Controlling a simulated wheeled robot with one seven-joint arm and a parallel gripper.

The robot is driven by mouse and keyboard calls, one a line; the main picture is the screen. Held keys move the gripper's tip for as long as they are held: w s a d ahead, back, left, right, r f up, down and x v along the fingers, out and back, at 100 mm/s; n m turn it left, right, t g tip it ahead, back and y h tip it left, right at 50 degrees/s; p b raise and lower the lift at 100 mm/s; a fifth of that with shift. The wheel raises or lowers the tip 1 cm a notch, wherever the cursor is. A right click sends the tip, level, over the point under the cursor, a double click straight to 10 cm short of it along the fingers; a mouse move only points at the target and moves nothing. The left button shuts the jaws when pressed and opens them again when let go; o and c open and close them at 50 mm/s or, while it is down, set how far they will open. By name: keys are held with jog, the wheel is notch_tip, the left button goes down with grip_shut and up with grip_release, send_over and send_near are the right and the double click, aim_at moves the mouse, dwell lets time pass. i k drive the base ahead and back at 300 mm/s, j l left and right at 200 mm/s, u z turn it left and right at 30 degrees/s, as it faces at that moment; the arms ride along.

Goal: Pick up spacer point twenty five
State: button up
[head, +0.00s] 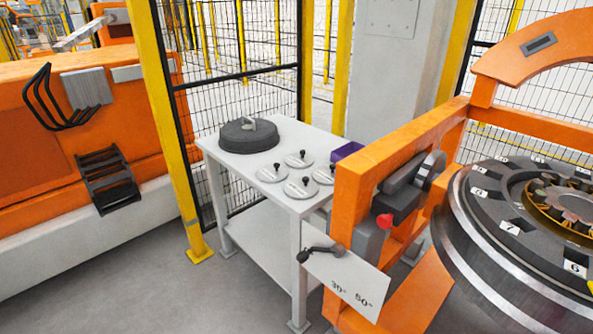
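Several round light-grey discs with black knobs lie on a white table, and these look like the spacers. One disc (268,177) is at the left, one disc (294,163) at the back, one disc (296,192) at the front, and one disc (318,178) at the right, near the orange frame. They carry small dark markings, too small to read, so I cannot tell which is point twenty five. My gripper is not in view.
The white table (235,158) also bears a large dark disc (240,141) with a handle and a purple bin (343,150). An orange frame (367,185) with a lever and an angle plate (345,285) stands close at its right. Open floor (150,290) lies front left.

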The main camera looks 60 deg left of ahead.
aim_at(301, 159)
jog(key=k+j+u, duration=0.3)
jog(key=j, duration=1.95)
jog(key=j+u, duration=0.25)
jog(key=j, duration=2)
jog(key=i, duration=0.05)
